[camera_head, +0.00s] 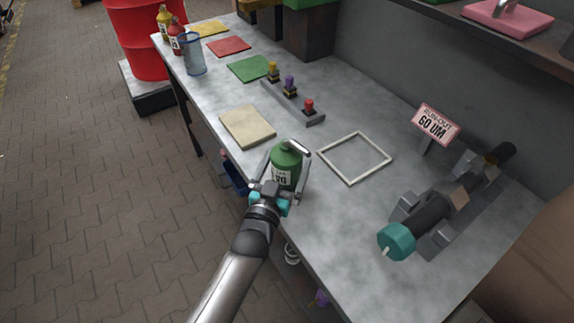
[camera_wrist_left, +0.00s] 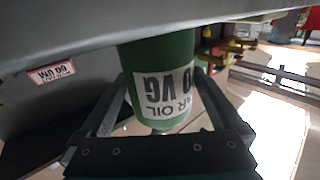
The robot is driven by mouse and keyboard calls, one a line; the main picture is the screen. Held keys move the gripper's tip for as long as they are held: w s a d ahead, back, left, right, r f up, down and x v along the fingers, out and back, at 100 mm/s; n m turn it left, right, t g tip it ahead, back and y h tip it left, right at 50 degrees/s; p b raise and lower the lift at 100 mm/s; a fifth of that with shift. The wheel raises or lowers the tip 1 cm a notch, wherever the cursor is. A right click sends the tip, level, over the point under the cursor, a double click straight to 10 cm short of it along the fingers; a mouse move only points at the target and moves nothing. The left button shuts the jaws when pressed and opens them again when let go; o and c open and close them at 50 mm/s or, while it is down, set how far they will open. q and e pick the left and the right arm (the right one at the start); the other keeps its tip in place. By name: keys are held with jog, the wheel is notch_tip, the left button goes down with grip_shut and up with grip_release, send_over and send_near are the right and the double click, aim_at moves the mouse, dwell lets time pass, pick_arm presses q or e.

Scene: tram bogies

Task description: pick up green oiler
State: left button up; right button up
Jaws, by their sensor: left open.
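The green oiler (camera_head: 286,166), a green bottle with a white label, stands on the grey bench top near its front edge. My left gripper (camera_head: 287,160) is open, with one finger on each side of the oiler. In the left wrist view the oiler (camera_wrist_left: 160,62) fills the space between the two fingers (camera_wrist_left: 163,98), and its label reads upside down. I cannot tell whether either finger touches it. My right gripper is not in view.
A rack with coloured knobs (camera_head: 292,101) stands behind. A shaft with a teal end (camera_head: 397,241) and a run-out sign (camera_head: 435,124) are at right.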

pick_arm(q)
jog(key=shift+w+d, duration=0.1)
jog(key=shift+w, duration=0.1)
jog(key=shift+c, duration=0.4)
jog(key=c, duration=1.5)
jog(key=shift+r, duration=0.15)
grip_shut()
jog(key=shift+r, duration=0.1)
